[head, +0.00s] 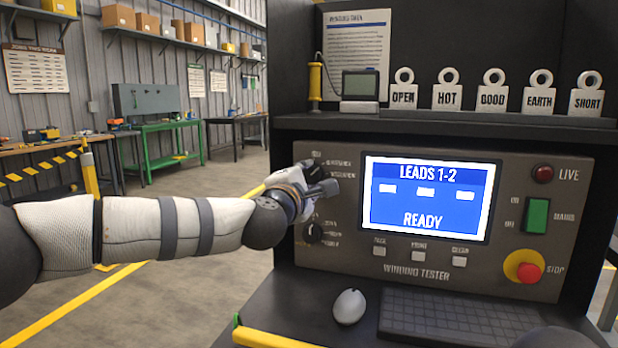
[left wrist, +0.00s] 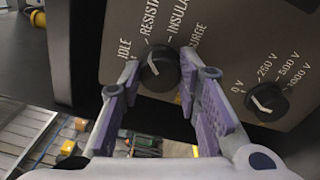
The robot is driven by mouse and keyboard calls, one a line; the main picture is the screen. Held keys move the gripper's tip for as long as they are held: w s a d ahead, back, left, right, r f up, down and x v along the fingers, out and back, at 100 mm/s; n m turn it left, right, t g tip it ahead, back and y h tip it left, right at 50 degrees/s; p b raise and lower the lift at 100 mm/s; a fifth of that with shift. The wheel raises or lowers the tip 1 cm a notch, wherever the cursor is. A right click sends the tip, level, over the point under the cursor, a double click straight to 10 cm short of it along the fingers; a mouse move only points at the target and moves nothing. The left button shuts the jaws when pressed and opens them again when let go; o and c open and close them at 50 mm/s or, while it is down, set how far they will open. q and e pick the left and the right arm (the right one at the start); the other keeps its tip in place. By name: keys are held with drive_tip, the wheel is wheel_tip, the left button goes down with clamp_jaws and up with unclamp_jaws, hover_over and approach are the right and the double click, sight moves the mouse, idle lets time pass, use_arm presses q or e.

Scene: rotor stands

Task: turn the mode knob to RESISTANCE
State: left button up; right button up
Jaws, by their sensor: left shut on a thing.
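The mode knob (left wrist: 160,66) is a round black knob with a pale mark, on the tester's grey front panel (head: 340,262). In the left wrist view, the labels IDLE, RESISTANCE, INSULATION and SURGE fan around it. The pale mark is small; I cannot tell for sure which label it points at. My left gripper (left wrist: 157,76) has its purple-padded fingers on either side of the knob, shut on it. In the head view my left gripper (head: 318,188) covers the knob and part of its labels. My right gripper is not in view.
A voltage knob (head: 313,233) sits just below the mode knob. The screen (head: 425,199) reads LEADS 1-2, READY. A red stop button (head: 528,273) and green switch (head: 537,216) are at right. A mouse (head: 349,306) and keyboard (head: 440,315) lie on the shelf below.

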use_arm(q)
drive_tip(key=o, duration=1.1)
drive_tip(key=shift+o, duration=0.2)
drive_tip(key=v, duration=1.2)
